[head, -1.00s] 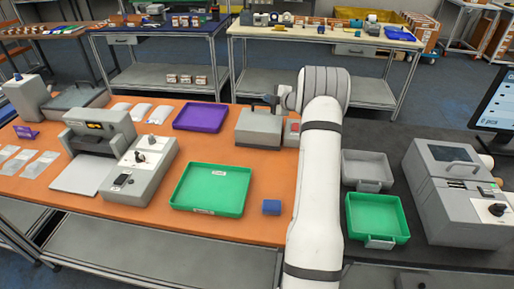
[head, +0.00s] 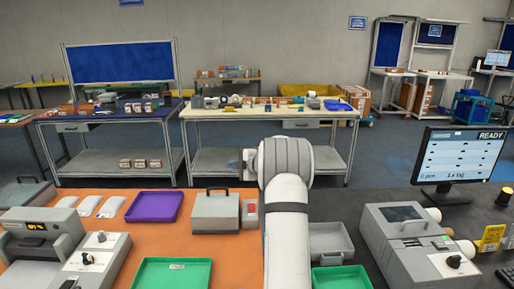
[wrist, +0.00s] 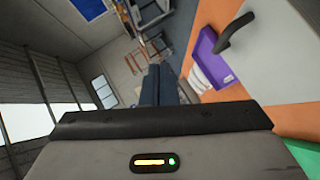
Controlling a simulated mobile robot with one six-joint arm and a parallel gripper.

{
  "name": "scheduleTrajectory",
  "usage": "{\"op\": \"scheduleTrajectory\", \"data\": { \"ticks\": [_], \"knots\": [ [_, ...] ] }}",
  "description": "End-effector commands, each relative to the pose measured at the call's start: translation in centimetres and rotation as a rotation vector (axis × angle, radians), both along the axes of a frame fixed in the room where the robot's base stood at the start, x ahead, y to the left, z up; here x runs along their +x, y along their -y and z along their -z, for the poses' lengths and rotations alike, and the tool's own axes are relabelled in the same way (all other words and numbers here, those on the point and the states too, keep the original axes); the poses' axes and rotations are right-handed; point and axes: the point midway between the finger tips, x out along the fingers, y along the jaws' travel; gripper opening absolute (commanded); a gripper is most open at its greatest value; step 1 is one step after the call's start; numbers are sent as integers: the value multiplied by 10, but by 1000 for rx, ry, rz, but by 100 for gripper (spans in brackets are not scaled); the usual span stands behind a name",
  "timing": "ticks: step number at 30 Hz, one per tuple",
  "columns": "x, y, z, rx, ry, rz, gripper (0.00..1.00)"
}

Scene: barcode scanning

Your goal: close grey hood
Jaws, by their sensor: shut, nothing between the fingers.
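A grey box-shaped hood (head: 215,212) with a dark handle on top stands on the orange table, left of my arm in the head view. Its top looks lowered and level. In the wrist view, its pale grey surface (wrist: 285,55) and dark handle (wrist: 236,34) show at the upper right. My gripper (head: 243,163) is above and to the right of the hood's handle, pointing left and apart from it. In the wrist view, its dark fingers (wrist: 155,86) are together and hold nothing. My arm hides part of the table right of the hood.
A purple tray (head: 154,206) lies left of the hood, and a green tray (head: 172,272) in front. A small grey-and-red block (head: 250,212) is beside it. A grey bin (head: 331,242), a printer (head: 412,245) and a monitor (head: 462,160) stand to the right.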

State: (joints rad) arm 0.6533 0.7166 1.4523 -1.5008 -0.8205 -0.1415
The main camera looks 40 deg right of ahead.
Motion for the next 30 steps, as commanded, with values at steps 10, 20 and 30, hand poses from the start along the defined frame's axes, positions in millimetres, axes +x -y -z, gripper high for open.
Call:
{"op": "scheduleTrajectory", "data": {
  "ticks": [10, 20, 30],
  "knots": [
    [-43, 43, -60, -4, 2, 1, 0],
    [-64, 63, -90, -2, 0, -1, 0],
    [-61, 55, -103, 3, 18, 23, 0]
  ]
}}
